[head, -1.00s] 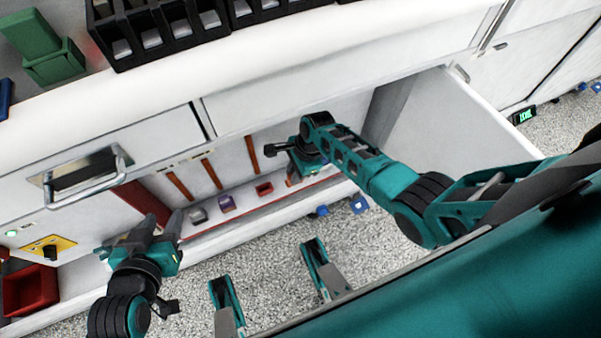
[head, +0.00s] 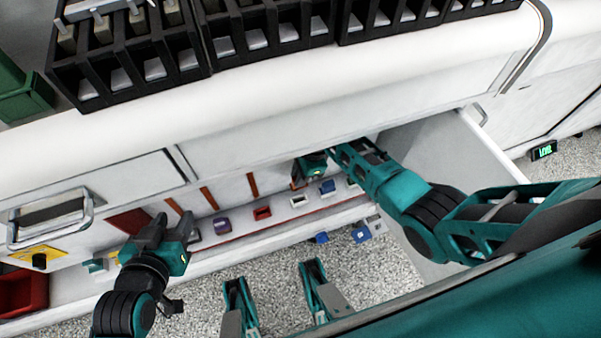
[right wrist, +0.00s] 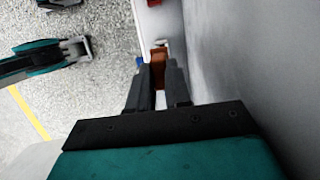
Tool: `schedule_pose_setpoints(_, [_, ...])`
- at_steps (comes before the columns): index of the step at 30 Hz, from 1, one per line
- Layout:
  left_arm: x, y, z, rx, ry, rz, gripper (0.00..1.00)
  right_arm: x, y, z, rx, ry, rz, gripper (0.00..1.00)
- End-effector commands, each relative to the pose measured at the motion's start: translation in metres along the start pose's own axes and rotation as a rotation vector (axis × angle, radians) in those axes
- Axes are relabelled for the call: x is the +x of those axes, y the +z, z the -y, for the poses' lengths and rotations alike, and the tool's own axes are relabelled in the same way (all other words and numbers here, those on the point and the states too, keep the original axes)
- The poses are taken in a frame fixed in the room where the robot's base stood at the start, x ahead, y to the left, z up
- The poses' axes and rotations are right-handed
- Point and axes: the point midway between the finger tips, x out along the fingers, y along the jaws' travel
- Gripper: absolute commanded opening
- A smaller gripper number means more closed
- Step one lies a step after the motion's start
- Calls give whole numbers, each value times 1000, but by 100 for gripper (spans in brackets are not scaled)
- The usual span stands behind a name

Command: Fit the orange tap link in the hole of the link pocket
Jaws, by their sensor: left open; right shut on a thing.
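The orange tap link (right wrist: 159,68) is between the fingers of my right gripper (right wrist: 159,88), which is shut on it. In the head view my right gripper (head: 299,179) is inside the open bay under the counter, above a row of small coloured pockets. A white-rimmed pocket (head: 299,201) with a dark opening lies just below it. I cannot tell for sure that this is the link pocket, or whether the link touches it. My left gripper (head: 171,229) is open and empty at the bay's left side.
The row also holds a purple pocket (head: 222,225), a red pocket (head: 262,213) and a blue piece (head: 327,187). A white open door or panel (head: 455,150) stands right of my right arm. Black racks (head: 262,32) sit on the counter. A red bin (head: 22,291) is at lower left.

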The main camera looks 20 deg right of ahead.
Motion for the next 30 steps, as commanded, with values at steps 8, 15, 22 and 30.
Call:
schedule_pose_setpoints(8, [-1, -2, -2, -8, 0, -3, 43, 5, -1, 0, 1, 6, 0, 0])
schedule_pose_setpoints(15, [10, 15, -1, -9, 0, 0, 43, 30, -8, 0, 1, 4, 0, 0])
schedule_pose_setpoints(22, [18, 27, -1, -9, 2, 6, 43, 48, -12, 0, 1, 5, 1, 0])
schedule_pose_setpoints(30, [20, 28, -2, -6, 5, 3, 43, 56, -14, 0, 1, 3, 1, 0])
